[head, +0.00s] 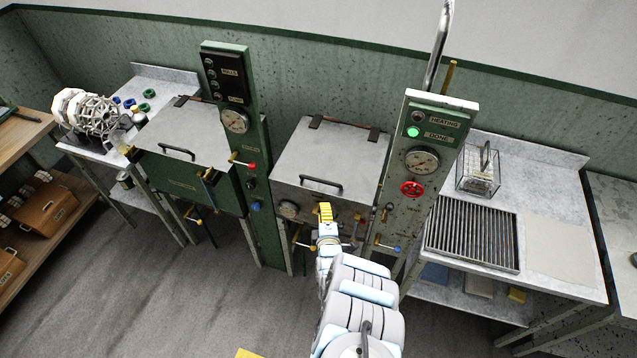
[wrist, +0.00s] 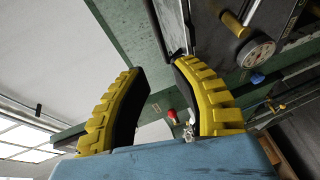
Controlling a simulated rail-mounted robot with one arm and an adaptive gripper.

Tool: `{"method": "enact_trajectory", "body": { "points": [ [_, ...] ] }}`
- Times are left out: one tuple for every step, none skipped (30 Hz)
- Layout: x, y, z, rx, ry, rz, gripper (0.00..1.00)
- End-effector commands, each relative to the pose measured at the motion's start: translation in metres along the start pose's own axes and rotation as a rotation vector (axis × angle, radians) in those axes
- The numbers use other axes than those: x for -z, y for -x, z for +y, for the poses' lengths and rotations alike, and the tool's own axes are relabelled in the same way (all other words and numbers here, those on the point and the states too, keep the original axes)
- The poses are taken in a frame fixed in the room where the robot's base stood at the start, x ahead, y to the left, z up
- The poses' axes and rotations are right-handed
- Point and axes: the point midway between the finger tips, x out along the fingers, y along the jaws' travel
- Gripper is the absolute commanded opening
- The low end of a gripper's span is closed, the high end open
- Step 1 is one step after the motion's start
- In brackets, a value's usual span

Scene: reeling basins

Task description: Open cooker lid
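The grey cooker (head: 285,202) stands in the middle with its flat metal lid (head: 335,150) down. A dark bar handle (head: 320,185) lies near the lid's front edge, and hinges show at the back. My gripper (head: 325,208) is at the cooker's front, just below the handle in the head view. In the wrist view its yellow ridged fingers (wrist: 160,80) are spread apart with nothing between them. A round gauge (wrist: 256,52) shows right of the fingers. Contact between fingers and handle cannot be told.
The right column (head: 420,160) carries a lit green DONE lamp (head: 413,132), a gauge and a red valve wheel (head: 412,189). A bench with a grate (head: 472,232) stands right. Valve levers stick out at the front.

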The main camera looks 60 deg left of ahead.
Motion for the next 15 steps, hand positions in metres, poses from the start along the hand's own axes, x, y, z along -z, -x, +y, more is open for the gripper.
{"method": "enact_trajectory", "body": {
  "points": [
    [0.001, -0.005, -0.002, -0.001, 0.002, 0.002, 0.26],
    [0.002, -0.008, -0.002, -0.002, 0.002, 0.003, 0.26],
    [0.002, -0.011, -0.002, -0.002, 0.001, 0.003, 0.26],
    [0.002, -0.014, -0.003, -0.002, 0.001, 0.002, 0.26],
    [0.001, -0.016, -0.003, -0.002, 0.001, 0.002, 0.26],
    [0.0, -0.019, -0.003, -0.002, 0.002, 0.001, 0.26],
    [0.0, -0.022, -0.003, -0.002, 0.003, 0.001, 0.26],
    [0.001, -0.025, -0.002, -0.002, 0.003, 0.002, 0.26],
    [0.001, -0.028, -0.002, -0.003, 0.003, 0.002, 0.26],
    [0.001, -0.031, -0.002, -0.003, 0.003, 0.003, 0.26],
    [0.001, -0.033, -0.001, -0.004, 0.002, 0.003, 0.26],
    [0.001, -0.036, -0.001, -0.005, 0.002, 0.002, 0.26],
    [0.001, -0.039, -0.001, -0.005, 0.002, 0.002, 0.26],
    [0.001, -0.042, -0.001, -0.005, 0.002, 0.001, 0.26],
    [0.001, -0.045, -0.003, -0.005, 0.002, 0.002, 0.26]
  ]
}}
